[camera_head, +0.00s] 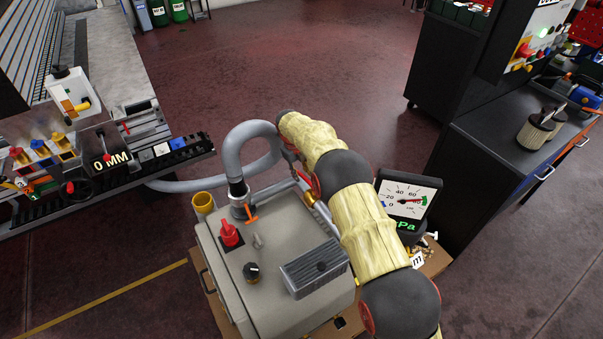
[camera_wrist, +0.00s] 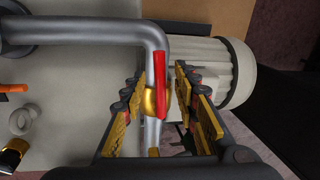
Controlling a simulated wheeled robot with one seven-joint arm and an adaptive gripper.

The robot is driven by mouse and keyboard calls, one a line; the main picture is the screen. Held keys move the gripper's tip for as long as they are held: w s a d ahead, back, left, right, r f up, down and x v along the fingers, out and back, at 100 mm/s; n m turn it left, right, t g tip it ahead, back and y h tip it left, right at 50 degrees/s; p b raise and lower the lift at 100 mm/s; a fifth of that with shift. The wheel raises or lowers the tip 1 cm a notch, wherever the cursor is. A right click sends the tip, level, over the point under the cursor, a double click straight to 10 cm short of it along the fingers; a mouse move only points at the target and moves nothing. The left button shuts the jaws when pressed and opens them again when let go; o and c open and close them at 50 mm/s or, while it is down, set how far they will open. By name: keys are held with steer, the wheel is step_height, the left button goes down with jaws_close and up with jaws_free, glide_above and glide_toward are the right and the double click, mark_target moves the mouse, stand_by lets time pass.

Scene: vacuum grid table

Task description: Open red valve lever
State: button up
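The red valve lever (camera_wrist: 160,88) shows in the wrist view as a red strip along a grey pipe, over a brass valve body (camera_wrist: 149,101). My gripper (camera_wrist: 158,88) is open, with one yellow-padded finger on each side of the lever and pipe. A gap shows on both sides, wider on the left, so the fingers do not appear closed on the lever. In the head view my arm hides most of the gripper and the lever; a small brass part (camera_head: 309,198) shows beside the arm.
The grey pump cabinet (camera_head: 285,232) has a red switch (camera_head: 230,235), a black knob (camera_head: 252,272) and an orange handle (camera_head: 252,214) on a hose. A grey pipe (camera_wrist: 90,32) bends close above the fingers. A motor (camera_wrist: 232,72) and a pressure gauge (camera_head: 408,196) stand nearby.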

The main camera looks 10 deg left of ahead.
step_height(320, 180, up, 12)
steer(key=s+a, duration=0.1)
steer(key=shift+s+a+f, duration=0.2)
steer(key=shift+s+a, duration=0.05)
steer(key=shift+a, duration=0.15)
stand_by(0.3)
steer(key=s+d+f+n+g, duration=0.1)
steer(key=s+d+n, duration=0.1)
steer(key=s+n, duration=0.45)
steer(key=s+d+f+n, duration=0.2)
steer(key=s+n, duration=0.1)
steer(key=n, duration=0.7)
steer(key=s+d+r+n+t, duration=0.1)
steer(key=s+d+r+n, duration=0.2)
steer(key=s+d+r, duration=0.5)
steer(key=s+d+r+n+t+y, duration=0.1)
steer(key=s+d+r+n, duration=0.3)
steer(key=s+d+r, duration=0.5)
steer(key=s+d+r+n+t+p, duration=0.1)
steer(key=s+d+r+n+t, duration=0.2)
steer(key=s+d+r, duration=0.5)
steer(key=s+r, duration=0.1)
steer(key=s, duration=1.2)
steer(key=shift+s+d+n+y, duration=0.15)
steer(key=shift+d+n+y, duration=0.1)
steer(key=shift+n+y, duration=0.1)
